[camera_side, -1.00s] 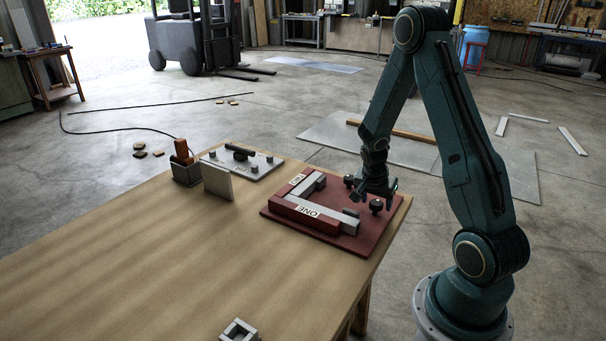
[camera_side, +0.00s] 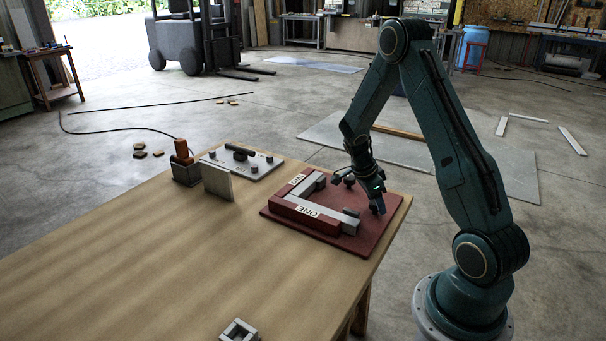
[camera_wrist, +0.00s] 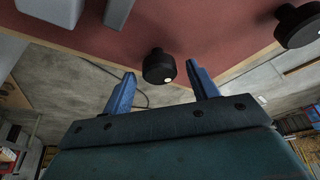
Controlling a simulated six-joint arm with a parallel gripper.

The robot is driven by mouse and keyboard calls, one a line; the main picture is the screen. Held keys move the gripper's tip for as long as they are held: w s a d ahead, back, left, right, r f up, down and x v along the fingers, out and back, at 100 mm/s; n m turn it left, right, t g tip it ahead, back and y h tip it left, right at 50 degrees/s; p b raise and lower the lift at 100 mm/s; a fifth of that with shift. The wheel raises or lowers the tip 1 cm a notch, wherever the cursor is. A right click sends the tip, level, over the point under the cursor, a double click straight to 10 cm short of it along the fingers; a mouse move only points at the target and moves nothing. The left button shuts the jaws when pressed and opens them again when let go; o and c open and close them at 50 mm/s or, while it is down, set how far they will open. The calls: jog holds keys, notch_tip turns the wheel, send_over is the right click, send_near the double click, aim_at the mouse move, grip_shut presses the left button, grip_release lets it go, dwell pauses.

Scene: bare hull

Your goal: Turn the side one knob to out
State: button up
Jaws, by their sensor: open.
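A red board (camera_side: 383,222) lies on the table's right end, with red rails and grey bars along two edges. A label reading ONE (camera_side: 307,211) is on the front rail. A black knob (camera_side: 349,181) stands on the board. The wrist view shows a black knob (camera_wrist: 158,68) in the gap between my fingertips and another black knob (camera_wrist: 298,25) at upper right. I cannot tell which one belongs to side one. My gripper (camera_side: 358,194) is open and tilted, low over the board; one finger hides the right-hand knob's spot. In the wrist view my gripper (camera_wrist: 162,72) shows no contact with the knob.
A grey plate with a black handle (camera_side: 240,153), an upright pale panel (camera_side: 217,181) and a holder with an orange item (camera_side: 182,150) stand on the table, left of the board. A small metal frame (camera_side: 239,331) lies at the front. The table's middle is clear.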

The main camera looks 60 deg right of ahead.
jog(key=m+y, duration=0.1)
jog(key=m, duration=0.1)
jog(key=m+g+y, duration=0.1)
jog(key=m, duration=0.2)
jog(key=shift+w+d+m, duration=0.1)
jog(key=shift+d+m, duration=0.05)
jog(key=shift+m, duration=0.15)
jog(key=v, duration=1.4)
jog(key=s+a+r+n+t, duration=0.1)
jog(key=a+r+n+t, duration=0.1)
jog(key=a+r+n, duration=0.4)
jog(key=s+a+r+n+t+h, duration=0.1)
jog(key=s+a+r+n+t, duration=0.1)
jog(key=a+r+n, duration=0.4)
jog(key=shift+a+r+n+t, duration=0.4)
jog(key=shift+a+n, duration=1)
jog(key=shift+n, duration=0.2)
jog(key=shift+s+a, duration=0.1)
jog(key=s+a+r+n+t+y, duration=0.2)
jog(key=s+a+n+t, duration=0.3)
jog(key=s+a+n, duration=0.7)
jog(key=a+n, duration=0.1)
jog(key=n, duration=0.4)
jog(key=shift+a, duration=0.3)
